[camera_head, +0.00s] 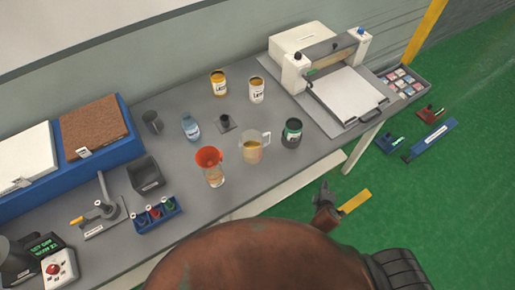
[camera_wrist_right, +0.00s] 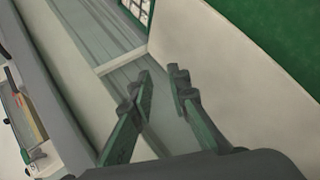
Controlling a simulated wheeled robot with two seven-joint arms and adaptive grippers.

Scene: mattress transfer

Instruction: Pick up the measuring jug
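The measuring jug (camera_head: 252,150) is clear, with a handle and some yellowish liquid inside. It stands upright on the grey bench near its front edge, between a red funnel on a clear vessel and a dark green-black tin. My right gripper (camera_head: 324,191) is off the front of the bench, to the right of the jug and apart from it. In the right wrist view its two fingers (camera_wrist_right: 160,80) are apart with nothing between them. The jug cannot be made out in that view. My left gripper is not in view.
The red funnel (camera_head: 209,157) is close left of the jug and the dark tin (camera_head: 292,133) close right. Two paint tins (camera_head: 257,90), a blue bottle (camera_head: 190,126) and a small dark block (camera_head: 225,123) stand behind. A white-bed press (camera_head: 345,95) fills the bench's right end.

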